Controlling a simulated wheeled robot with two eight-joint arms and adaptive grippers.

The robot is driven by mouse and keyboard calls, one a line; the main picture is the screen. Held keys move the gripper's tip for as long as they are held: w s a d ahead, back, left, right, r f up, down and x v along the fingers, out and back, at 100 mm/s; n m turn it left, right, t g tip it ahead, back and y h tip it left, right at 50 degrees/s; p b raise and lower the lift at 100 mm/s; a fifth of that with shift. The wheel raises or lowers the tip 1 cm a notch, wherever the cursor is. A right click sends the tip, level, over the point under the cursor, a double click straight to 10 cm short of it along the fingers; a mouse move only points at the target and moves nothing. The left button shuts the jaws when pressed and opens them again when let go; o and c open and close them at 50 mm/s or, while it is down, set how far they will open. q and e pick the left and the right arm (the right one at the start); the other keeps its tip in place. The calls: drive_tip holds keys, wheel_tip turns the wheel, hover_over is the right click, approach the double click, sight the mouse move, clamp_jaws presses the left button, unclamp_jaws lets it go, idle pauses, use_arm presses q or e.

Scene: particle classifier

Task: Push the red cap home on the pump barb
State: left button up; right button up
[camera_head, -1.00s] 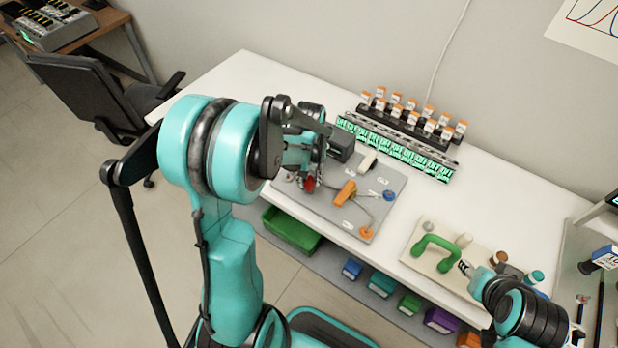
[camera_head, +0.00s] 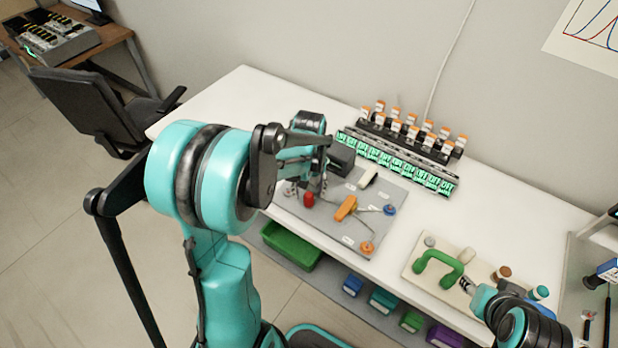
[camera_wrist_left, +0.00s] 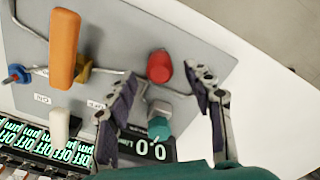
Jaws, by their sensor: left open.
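The red cap (camera_head: 309,199) is on the left part of the grey board, and it also shows in the wrist view (camera_wrist_left: 160,66). In the wrist view it is beside a thin metal tube; I cannot tell how far it sits on the barb. My left gripper (camera_wrist_left: 168,82) is open, its two fingers apart, with the cap beyond and between the tips, not gripped. The black pump box (camera_head: 341,158) is behind the gripper; its display and teal knob (camera_wrist_left: 158,128) show between the fingers. My right gripper (camera_head: 465,284) is beside the green handle (camera_head: 440,265), its jaws unclear.
The grey board (camera_head: 325,222) also carries an orange lever (camera_head: 345,208), a blue knob (camera_head: 389,210) and an orange knob (camera_head: 366,248). A row of green displays (camera_head: 395,165) and orange-capped vials stand behind.

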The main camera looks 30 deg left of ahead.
sight(309, 194)
use_arm(q)
wheel_tip(309, 194, up, 10)
drive_tip(key=shift+f, duration=0.15)
drive_tip(key=shift+s+d, duration=0.1)
idle(0.5)
